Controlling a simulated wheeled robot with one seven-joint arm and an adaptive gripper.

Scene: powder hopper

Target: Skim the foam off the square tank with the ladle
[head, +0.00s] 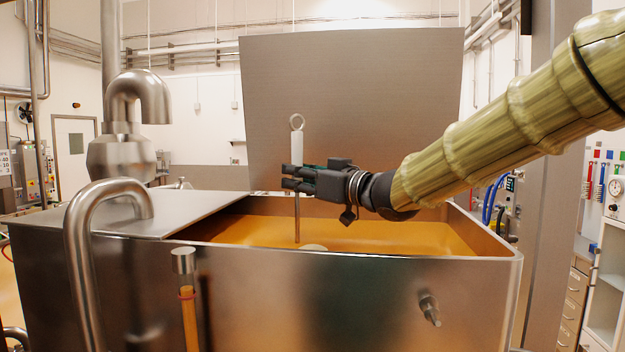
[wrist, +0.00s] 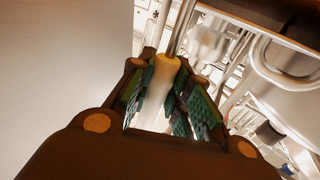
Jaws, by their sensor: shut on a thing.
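The square tank (head: 360,295) is a steel box holding orange-brown liquid (head: 370,237). A small pale patch (head: 314,247) shows at the liquid's near edge, below the ladle; I cannot tell whether it is foam or the ladle's bowl. The ladle (head: 297,150) stands upright with a white handle, a ring on top and a thin rod down to the liquid. My gripper (head: 291,176) is shut on the ladle's handle above the tank. In the wrist view the white handle (wrist: 157,92) lies between the green-padded fingers (wrist: 165,85).
A raised steel lid (head: 350,110) stands behind the opening. A flat cover (head: 130,212) closes the tank's left part. A curved pipe (head: 85,240) rises at the front left, and a larger elbow pipe (head: 137,95) stands behind it. A valve stub (head: 429,308) juts from the front wall.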

